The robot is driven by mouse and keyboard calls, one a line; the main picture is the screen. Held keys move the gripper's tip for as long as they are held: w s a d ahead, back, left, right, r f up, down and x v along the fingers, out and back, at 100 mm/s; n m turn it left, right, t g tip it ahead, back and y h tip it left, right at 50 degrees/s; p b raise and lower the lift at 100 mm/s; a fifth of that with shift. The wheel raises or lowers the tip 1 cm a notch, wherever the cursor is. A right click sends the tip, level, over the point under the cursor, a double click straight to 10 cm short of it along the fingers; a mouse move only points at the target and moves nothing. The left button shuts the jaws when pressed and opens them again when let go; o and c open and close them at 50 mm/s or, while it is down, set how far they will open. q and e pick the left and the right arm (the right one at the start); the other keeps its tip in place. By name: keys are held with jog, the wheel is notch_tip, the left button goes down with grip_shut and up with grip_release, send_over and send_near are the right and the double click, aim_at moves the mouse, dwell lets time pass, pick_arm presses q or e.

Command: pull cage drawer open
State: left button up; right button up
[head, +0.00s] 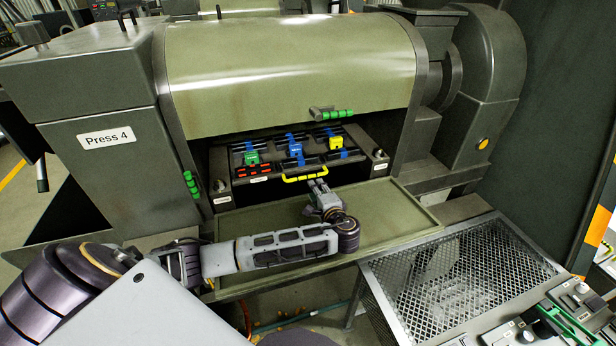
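The cage drawer (268,176) sits inside the opening of the press, with a dark front and a yellow handle (292,180) along its lower front edge. Its top carries green, blue and yellow clamps. My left arm reaches in from the lower left. My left gripper (318,187) is at the right part of the yellow handle, its fingers pointing at it. The fingers are small here, so I cannot tell whether they grip the handle or only lie close to it. My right gripper is out of view.
A flat green tray (400,218) lies below and in front of the drawer, under my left arm. A raised green cover (290,75) with a green handle (331,114) hangs above. A mesh-topped table (460,280) and a control panel (560,325) stand at the lower right.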

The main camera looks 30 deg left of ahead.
aim_at(308, 177)
pick_arm(q)
jog(key=p+x, duration=0.1)
jog(key=x, duration=0.7)
jog(key=shift+w+p, duration=0.1)
jog(key=shift+p, duration=0.2)
jog(key=shift+x, duration=1.1)
grip_shut()
